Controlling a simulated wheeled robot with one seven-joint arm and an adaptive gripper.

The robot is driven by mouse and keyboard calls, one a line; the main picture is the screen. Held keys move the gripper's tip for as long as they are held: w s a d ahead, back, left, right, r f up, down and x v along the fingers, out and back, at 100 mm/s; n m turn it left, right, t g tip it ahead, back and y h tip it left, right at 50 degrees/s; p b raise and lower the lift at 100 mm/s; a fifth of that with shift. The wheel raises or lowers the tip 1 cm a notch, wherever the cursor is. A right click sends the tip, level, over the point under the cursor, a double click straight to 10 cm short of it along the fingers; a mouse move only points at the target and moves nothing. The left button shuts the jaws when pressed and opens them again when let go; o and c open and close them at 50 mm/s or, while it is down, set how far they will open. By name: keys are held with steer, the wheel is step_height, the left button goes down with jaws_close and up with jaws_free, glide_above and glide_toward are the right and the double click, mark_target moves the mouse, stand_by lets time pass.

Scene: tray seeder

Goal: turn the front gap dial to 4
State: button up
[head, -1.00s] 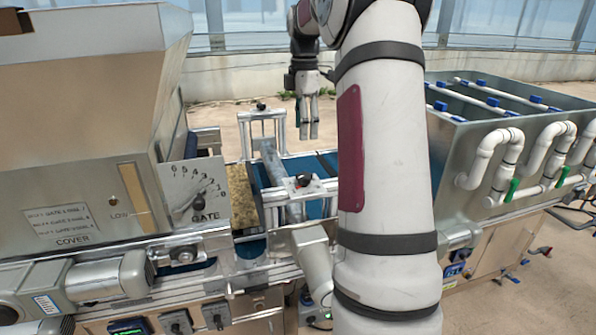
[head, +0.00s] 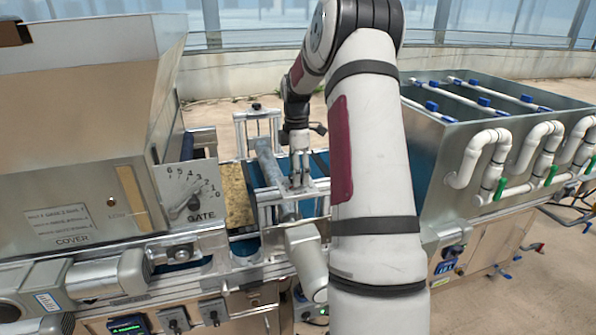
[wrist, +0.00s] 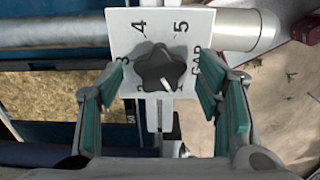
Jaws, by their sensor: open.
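The gap dial's black star-shaped knob (wrist: 160,70) sits on a white plate (wrist: 120,20) marked GAP in the wrist view. The numerals 3, 4 and 5 show around it, 4 at upper left and 5 at upper right. Its white pointer mark points to the lower right, away from the 4. My gripper (wrist: 160,66) is open, one teal-padded finger on each side of the knob, with gaps between. In the head view my gripper (head: 301,180) points down at the bridge over the belt and hides the dial.
A separate GATE dial (head: 187,201) is on the hopper's side plate at left. A grey roller (head: 273,170) lies close beside my gripper. A metal tank with white pipes (head: 480,155) stands to the right. A soil-filled tray (head: 238,195) is on the line.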

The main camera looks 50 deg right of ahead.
steer(key=shift+f, duration=0.15)
steer(key=c, duration=1.2)
steer(key=shift+o, duration=0.2)
